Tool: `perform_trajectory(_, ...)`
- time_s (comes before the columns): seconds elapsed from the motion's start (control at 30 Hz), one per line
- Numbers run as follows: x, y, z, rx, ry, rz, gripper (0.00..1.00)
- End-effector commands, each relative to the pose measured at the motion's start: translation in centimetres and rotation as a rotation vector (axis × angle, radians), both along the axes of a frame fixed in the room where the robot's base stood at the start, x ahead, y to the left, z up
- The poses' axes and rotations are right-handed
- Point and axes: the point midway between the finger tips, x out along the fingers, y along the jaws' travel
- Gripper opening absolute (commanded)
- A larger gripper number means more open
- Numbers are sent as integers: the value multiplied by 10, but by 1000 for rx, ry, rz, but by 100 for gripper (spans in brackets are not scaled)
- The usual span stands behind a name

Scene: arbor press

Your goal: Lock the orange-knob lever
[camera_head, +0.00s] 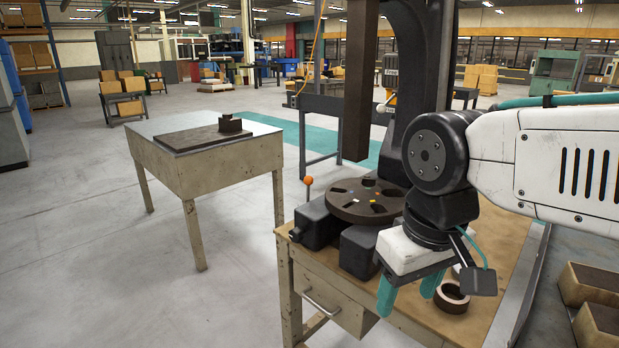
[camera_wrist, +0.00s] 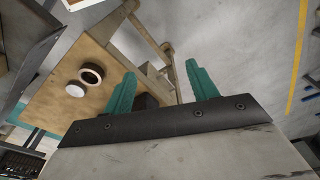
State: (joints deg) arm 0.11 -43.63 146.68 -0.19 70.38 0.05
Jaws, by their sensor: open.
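The lever with the orange knob (camera_head: 308,181) stands nearly upright at the left side of the press base, beside the dark round plate (camera_head: 365,200). The press base (camera_head: 317,222) is black and sits on a wooden-topped bench. My gripper (camera_head: 408,300) is open and empty, to the right of and nearer than the lever, with its teal fingers pointing down. In the wrist view my gripper (camera_wrist: 163,85) shows its two teal fingers spread apart with nothing between them. The lever cannot be made out in the wrist view.
A dark ring (camera_head: 451,297) lies on the bench near my fingers; it also shows in the wrist view (camera_wrist: 92,73) beside a white disc (camera_wrist: 75,90). The black press column (camera_head: 360,80) rises behind the plate. Boxes (camera_head: 600,285) stand at the right. A separate table (camera_head: 210,160) is at left.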

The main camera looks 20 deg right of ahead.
Motion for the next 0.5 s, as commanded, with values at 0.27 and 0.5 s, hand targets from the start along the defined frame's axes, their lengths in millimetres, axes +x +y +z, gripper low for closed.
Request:
perform_trajectory(0.27, 33, -2, 26, -6, -23, -34, 0)
perform_trajectory(0.5, 129, -7, 85, -23, -81, -136, 0)
